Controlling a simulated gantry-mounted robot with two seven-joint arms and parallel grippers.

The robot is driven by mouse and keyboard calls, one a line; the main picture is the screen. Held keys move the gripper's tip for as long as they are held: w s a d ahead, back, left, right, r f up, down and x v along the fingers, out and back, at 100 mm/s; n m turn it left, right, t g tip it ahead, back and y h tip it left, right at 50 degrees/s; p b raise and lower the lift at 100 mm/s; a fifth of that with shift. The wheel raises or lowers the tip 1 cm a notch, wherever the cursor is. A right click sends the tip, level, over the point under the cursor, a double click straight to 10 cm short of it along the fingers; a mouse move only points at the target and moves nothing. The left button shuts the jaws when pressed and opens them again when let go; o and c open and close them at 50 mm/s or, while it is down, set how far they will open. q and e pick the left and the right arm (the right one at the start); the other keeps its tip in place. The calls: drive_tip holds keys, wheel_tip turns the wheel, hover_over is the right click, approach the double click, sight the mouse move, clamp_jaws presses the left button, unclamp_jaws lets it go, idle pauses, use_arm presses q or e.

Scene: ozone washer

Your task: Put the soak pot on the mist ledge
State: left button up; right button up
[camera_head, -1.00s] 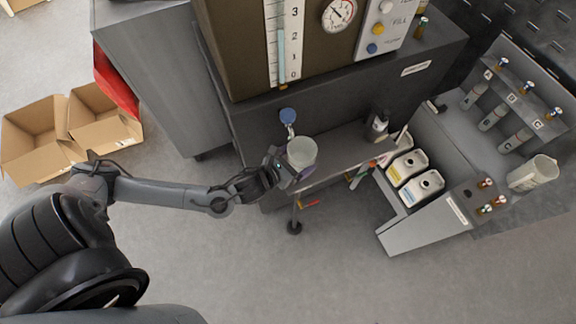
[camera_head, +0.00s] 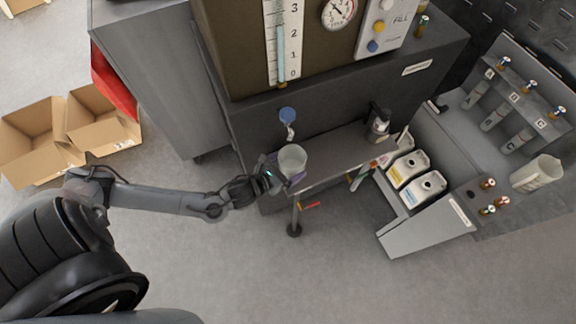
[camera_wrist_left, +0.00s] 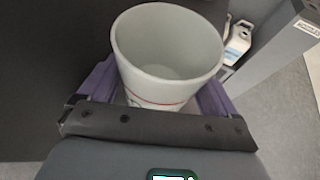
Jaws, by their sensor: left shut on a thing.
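The soak pot (camera_head: 292,158) is a pale grey-white open cup. My left gripper (camera_head: 283,180) is shut on it and holds it upright at the left end of the grey ledge (camera_head: 345,150) on the front of the dark machine, just below the blue-capped tap (camera_head: 288,117). In the left wrist view the pot (camera_wrist_left: 168,50) sits between the purple fingers of the gripper (camera_wrist_left: 160,98), its inside empty, with a red line low on its side. Whether its base touches the ledge is hidden. My right gripper is not in view.
A dark bottle (camera_head: 378,125) stands on the ledge's right part. Cardboard boxes (camera_head: 40,135) lie on the floor at left. The ledge's middle is clear.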

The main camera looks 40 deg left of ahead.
use_arm(q)
drive_tip(key=shift+f, duration=0.2)
drive_tip(key=o, duration=0.8)
drive_tip(key=shift+r, duration=0.1)
